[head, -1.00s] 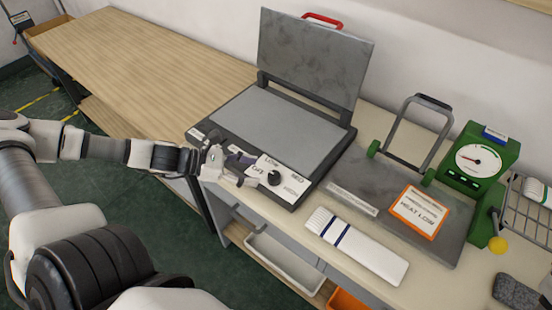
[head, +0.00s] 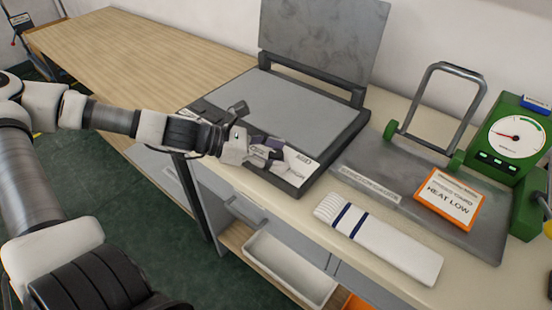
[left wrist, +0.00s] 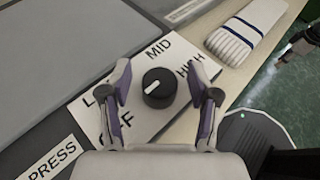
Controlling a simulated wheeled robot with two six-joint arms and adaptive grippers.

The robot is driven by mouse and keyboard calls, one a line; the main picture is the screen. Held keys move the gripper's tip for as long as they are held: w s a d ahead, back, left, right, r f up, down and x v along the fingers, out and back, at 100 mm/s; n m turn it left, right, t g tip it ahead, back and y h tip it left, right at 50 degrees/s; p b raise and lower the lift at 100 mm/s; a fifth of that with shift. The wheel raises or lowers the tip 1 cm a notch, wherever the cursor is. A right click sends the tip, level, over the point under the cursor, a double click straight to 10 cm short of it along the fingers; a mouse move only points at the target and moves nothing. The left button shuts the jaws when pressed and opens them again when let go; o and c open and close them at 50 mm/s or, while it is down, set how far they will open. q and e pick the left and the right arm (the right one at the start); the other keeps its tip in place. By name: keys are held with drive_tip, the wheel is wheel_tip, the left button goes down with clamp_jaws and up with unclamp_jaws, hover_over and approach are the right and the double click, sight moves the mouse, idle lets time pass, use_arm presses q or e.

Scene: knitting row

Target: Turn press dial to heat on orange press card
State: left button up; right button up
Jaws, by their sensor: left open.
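The orange-edged press card (head: 450,200) reads "HEAT LOW" and lies on the grey plate right of the press. The press (head: 270,110) stands with its lid up. Its black dial (left wrist: 158,88) sits on a white label with OFF, LOW, MID and HIGH. The dial's white mark is on its left side, toward LOW. My left gripper (head: 268,152) is over the dial panel and hides the dial in the head view. In the left wrist view my left gripper (left wrist: 162,80) is open, its fingers on either side of the dial with gaps. Part of what looks like my right gripper (left wrist: 292,48) shows at the right edge.
A white striped knitted piece (head: 380,238) lies at the table's front edge. A green gauge (head: 512,140) and a metal handle frame (head: 440,105) stand at the right. An open drawer (head: 290,265) is below. The wooden tabletop at left (head: 140,55) is clear.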

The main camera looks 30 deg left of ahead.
use_arm(q)
drive_tip(key=c, duration=1.2)
drive_tip(key=shift+o, duration=0.2)
drive_tip(key=shift+m+g, duration=0.4)
drive_tip(key=shift+f+m+g+h, duration=0.1)
drive_tip(key=shift+m+g+h, duration=0.6)
drive_tip(key=shift+m+g, duration=0.2)
drive_tip(key=m+g, duration=0.2)
drive_tip(key=m+g+h, duration=0.1)
drive_tip(key=m+g, duration=0.1)
drive_tip(key=shift+f+g+h, duration=0.1)
drive_tip(key=shift+g+h, duration=0.2)
drive_tip(key=shift+g, duration=0.1)
drive_tip(key=shift+m+g, duration=2.6)
drive_tip(key=shift+g, duration=0.2)
drive_tip(key=shift+y, duration=0.4)
